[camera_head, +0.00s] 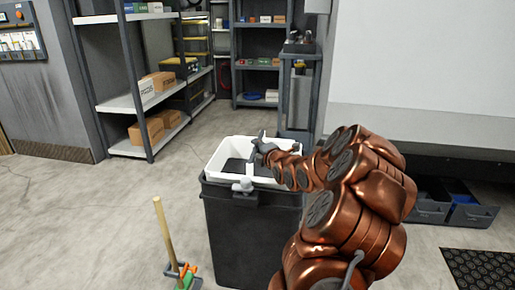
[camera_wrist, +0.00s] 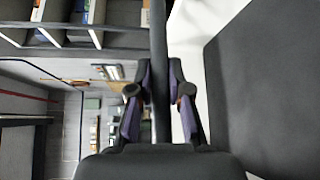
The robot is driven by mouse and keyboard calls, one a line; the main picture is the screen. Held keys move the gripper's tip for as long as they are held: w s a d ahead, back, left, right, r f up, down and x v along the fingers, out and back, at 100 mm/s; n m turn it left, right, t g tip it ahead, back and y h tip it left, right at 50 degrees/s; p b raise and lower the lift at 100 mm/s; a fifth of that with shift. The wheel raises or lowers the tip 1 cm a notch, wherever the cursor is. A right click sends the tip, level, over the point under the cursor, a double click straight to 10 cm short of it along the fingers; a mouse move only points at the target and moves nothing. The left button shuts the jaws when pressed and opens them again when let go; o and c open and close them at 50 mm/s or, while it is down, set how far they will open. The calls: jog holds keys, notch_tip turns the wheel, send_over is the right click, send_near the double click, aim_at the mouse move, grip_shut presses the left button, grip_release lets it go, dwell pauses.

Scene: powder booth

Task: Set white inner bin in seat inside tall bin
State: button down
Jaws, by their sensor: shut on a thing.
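The tall bin (camera_head: 250,235) is dark grey and stands upright on the floor in the middle of the head view. The white inner bin (camera_head: 214,163) is at its open top, its white rim showing around a dark inside. I cannot tell whether it rests on its seat or hangs slightly above. My gripper (camera_head: 258,148) is over the bin's opening, shut on a grey bar handle that spans the inner bin. In the wrist view my gripper (camera_wrist: 159,95) closes on this dark handle (camera_wrist: 158,40), with the white bin wall (camera_wrist: 190,60) beside it. My arm hides the right rim.
A wooden-handled tool (camera_head: 163,235) stands by a small caddy (camera_head: 185,277) left of the bin. Shelves with boxes (camera_head: 150,100) are at the back left. A grey stand (camera_head: 298,95) is behind the bin.

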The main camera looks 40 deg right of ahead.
jog(key=shift+f+b, duration=1.2)
jog(key=shift+b, duration=0.3)
dwell(1.5)
jog(key=c, duration=1)
grip_release()
jog(key=shift+s, duration=0.1)
jog(key=v, duration=1.2)
jog(key=shift+f, duration=0.1)
